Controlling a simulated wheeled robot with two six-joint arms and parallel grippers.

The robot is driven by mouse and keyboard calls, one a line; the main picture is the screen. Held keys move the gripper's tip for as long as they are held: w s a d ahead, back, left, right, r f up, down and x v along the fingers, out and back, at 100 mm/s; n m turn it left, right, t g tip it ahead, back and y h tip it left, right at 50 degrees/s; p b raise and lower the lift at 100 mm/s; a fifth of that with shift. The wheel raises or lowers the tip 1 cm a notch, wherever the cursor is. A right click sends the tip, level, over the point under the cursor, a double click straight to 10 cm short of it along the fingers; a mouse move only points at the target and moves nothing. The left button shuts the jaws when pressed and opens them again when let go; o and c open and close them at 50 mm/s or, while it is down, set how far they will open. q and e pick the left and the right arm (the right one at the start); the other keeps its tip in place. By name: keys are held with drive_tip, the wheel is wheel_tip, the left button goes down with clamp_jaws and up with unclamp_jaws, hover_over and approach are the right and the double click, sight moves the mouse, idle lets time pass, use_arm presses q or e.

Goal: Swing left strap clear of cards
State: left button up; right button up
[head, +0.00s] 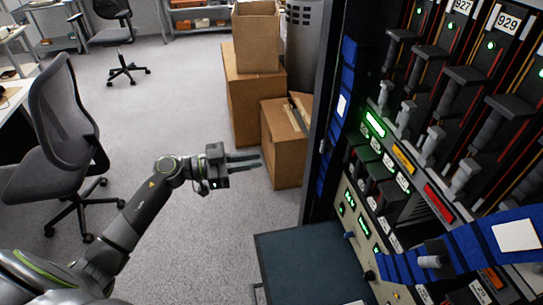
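A blue strap (347,78) with a white label hangs along the left edge of the equipment rack, beside the cards rather than across them. A second blue strap (470,245) with a white patch crosses the lower right of the rack front. Several cards (462,78) with dark handles and green lights stand in the rack, numbered 927 and 929 at the top. My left gripper (246,162) is open and empty, pointing right, in the air left of the rack and apart from both straps. My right gripper is not in view.
Cardboard boxes (255,100) are stacked beyond my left gripper, next to a grey cylinder (303,45). A dark flat-topped surface (305,265) stands at the rack's foot. An office chair (65,125) is at left. Carpet between is clear.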

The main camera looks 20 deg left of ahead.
use_arm(q)
drive_tip(key=d+m, duration=0.2)
drive_tip(key=s+d+f+m+b, duration=0.1)
drive_tip(key=d+m, duration=0.1)
drive_tip(key=d+f+m+b, duration=0.1)
drive_tip(key=d+m, duration=0.1)
drive_tip(key=shift+s+y, duration=0.3)
drive_tip(key=shift+y, duration=0.1)
clamp_jaws()
drive_tip(key=m+t+y+b, duration=0.2)
drive_tip(key=m+t, duration=0.1)
drive_tip(key=m, duration=0.5)
approach(331, 150)
drive_tip(key=x, duration=0.5)
drive_tip(key=shift+s+d+f, duration=0.15)
drive_tip(key=shift+s+d, duration=0.15)
drive_tip(key=shift+s, duration=0.05)
drive_tip(key=shift+w+a, duration=0.3)
drive_tip(key=shift+d, duration=0.1)
